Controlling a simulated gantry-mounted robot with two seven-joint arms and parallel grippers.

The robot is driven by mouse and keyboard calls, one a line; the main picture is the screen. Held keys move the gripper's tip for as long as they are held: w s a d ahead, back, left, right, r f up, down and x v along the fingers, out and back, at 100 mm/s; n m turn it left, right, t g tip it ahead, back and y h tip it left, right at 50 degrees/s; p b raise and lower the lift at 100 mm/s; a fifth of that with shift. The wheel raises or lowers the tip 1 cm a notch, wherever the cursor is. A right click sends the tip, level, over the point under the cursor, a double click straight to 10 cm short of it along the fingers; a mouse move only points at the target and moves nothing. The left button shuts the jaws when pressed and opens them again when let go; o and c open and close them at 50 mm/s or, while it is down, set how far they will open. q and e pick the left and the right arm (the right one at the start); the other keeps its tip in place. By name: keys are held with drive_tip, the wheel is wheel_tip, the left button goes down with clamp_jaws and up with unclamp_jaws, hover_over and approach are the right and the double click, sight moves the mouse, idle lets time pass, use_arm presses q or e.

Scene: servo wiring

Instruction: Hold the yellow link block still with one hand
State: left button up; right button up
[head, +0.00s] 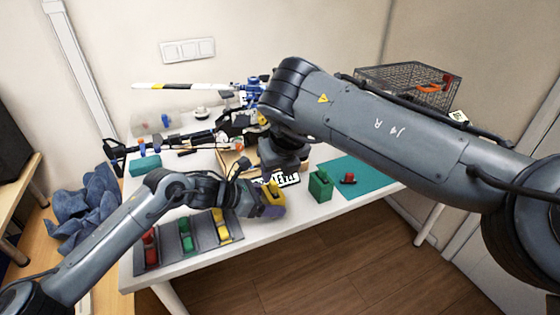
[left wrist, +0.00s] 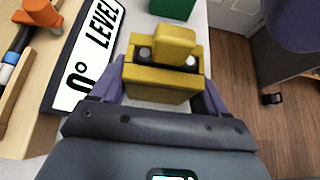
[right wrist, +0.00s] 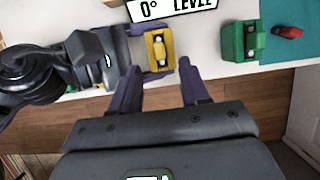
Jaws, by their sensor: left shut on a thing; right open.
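The yellow link block (left wrist: 163,72) is between the purple fingers of my left gripper (left wrist: 162,92), which is shut on it. It also shows in the head view (head: 273,189) and the right wrist view (right wrist: 159,50), over the table's front edge area. My right gripper (right wrist: 162,90) is open and empty, with its two fingers just on the near side of the block. In the head view my right arm's own wrist hides the right fingertips.
A "0° LEVEL" plate (left wrist: 87,55) lies beside the block. A green block (head: 320,186) and a red part (head: 348,179) on a teal mat (head: 372,180) are to the right. A grey tray (head: 204,256) holds red, green and yellow parts. A model helicopter (head: 200,138) is behind.

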sight(273, 183)
drive_tip(key=shift+x, duration=3.15)
drive_tip(key=shift+c, duration=0.3)
clamp_jaws()
